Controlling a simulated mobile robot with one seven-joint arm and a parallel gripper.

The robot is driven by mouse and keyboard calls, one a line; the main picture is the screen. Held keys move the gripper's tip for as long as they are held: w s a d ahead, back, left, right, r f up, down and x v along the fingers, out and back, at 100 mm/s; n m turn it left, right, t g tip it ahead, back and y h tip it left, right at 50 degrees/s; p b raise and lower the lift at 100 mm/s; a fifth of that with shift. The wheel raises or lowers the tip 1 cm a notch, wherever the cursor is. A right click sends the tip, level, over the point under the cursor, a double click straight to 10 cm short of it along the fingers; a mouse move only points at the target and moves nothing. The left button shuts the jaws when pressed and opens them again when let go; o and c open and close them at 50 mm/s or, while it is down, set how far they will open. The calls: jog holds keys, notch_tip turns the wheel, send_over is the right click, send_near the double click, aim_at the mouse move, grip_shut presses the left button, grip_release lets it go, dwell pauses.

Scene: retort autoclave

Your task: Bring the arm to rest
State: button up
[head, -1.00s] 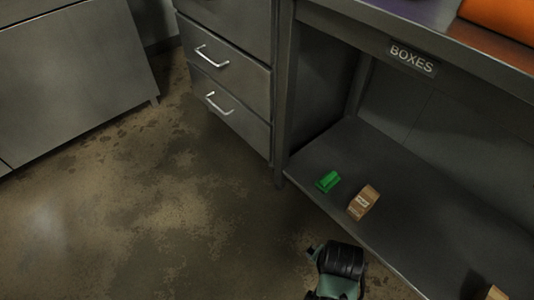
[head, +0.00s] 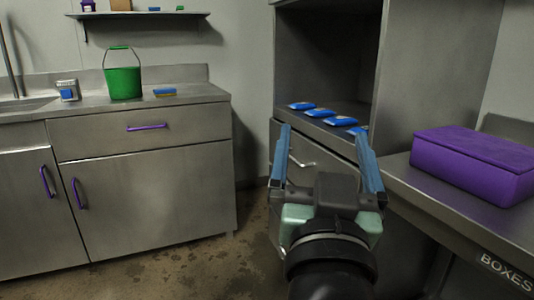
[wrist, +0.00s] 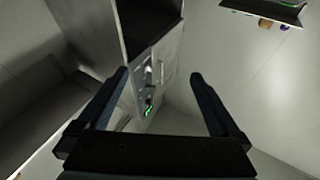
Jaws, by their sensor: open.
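My gripper (head: 326,142) is in the lower right middle of the head view, raised in front of the steel cabinet. Its two blue fingers are spread wide and point up, with nothing between them. In the wrist view the dark fingers of my gripper (wrist: 160,75) are also apart and empty. Beyond them stands a tall grey cabinet (wrist: 148,60) beside a pale wall. No finger visibly touches anything.
Several blue packets (head: 340,121) lie in the open cabinet (head: 328,55) behind the gripper. A purple box (head: 470,165) stands on the right-hand bench (head: 425,190). A green bucket (head: 123,82) stands on the left counter (head: 200,92). Floor (head: 180,265) shows between them.

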jog(key=s+a+r+n+t+y+p, duration=0.1)
jog(key=s+a+r+t+y, duration=0.2)
jog(key=s+r, duration=0.4)
jog(key=s+a+r+n+t, duration=0.25)
jog(key=s+a+r, duration=0.2)
jog(key=r, duration=0.45)
notch_tip(320, 180, up, 37)
jog(key=m+p, duration=0.1)
jog(key=p, duration=3.7)
jog(key=shift+w+d, duration=0.35)
jog(key=shift+w, duration=0.1)
